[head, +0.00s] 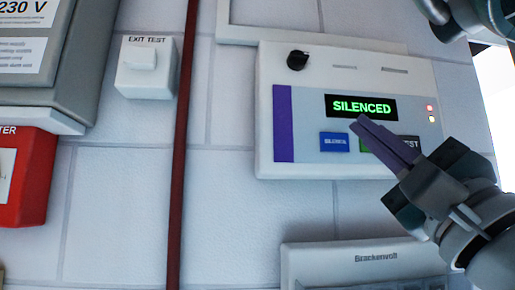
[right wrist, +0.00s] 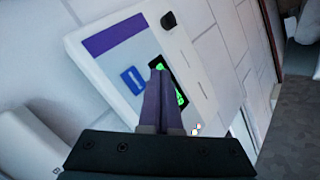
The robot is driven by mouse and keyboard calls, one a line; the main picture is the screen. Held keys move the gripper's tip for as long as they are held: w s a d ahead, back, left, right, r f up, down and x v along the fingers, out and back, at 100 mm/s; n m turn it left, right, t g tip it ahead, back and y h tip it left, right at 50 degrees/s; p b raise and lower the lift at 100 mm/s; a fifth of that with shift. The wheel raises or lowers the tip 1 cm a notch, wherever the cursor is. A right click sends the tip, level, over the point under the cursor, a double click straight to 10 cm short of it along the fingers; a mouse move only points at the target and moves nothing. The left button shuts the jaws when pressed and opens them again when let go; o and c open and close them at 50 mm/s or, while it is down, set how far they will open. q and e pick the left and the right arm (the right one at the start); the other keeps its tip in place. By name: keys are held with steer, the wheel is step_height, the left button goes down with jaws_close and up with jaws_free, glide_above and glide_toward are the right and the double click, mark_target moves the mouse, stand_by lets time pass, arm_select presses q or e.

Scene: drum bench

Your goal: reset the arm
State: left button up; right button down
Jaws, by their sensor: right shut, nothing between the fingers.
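The alarm panel (head: 306,118) is a white wall box with a purple stripe. Its display (head: 361,107) reads "SILENCED" in green. Below the display sit a blue button (head: 334,142), a mostly hidden green button (head: 366,146) and a dark button ending in "EST" (head: 411,143). My right gripper (head: 362,127) is shut and empty, its purple fingers in front of the panel, over the green button. Contact cannot be told. In the right wrist view the fingers (right wrist: 160,78) overlap the panel (right wrist: 110,80) and partly cover the display (right wrist: 180,97). My left gripper is not in view.
A black knob (head: 297,60) sits on the panel's upper left. A white "EXIT TEST" switch (head: 147,67) and a dark red pipe (head: 183,140) are to the left. A red box (head: 27,178) is at far left. A white "Brackenvolt" box (head: 365,263) is below the panel.

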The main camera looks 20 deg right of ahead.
steer(key=shift+s+a, duration=0.15)
steer(key=shift+s, duration=0.6)
steer(key=w+a+f+n+g+y+p, duration=0.1)
steer(key=a+f+n+g+y+p, duration=0.1)
steer(key=a+f+n+g+y, duration=0.9)
step_height(320, 180, down, 11)
steer(key=s+a+n+g+h, duration=0.2)
steer(key=s+n+g+h, duration=0.1)
steer(key=n, duration=0.6)
steer(key=s+d+f+n+g+h+p, duration=0.1)
steer(key=s+d+f+n+g+h, duration=0.2)
steer(key=s+f, duration=0.4)
steer(key=s+d+f+n+g+h+p, duration=0.1)
steer(key=s+d+f+n+g+h, duration=0.2)
steer(key=s+f+g, duration=0.3)
steer(key=s+d+f, duration=0.1)
steer(key=s, duration=0.1)
steer(key=shift+s+f+h, duration=0.15)
steer(key=shift+s+h, duration=0.25)
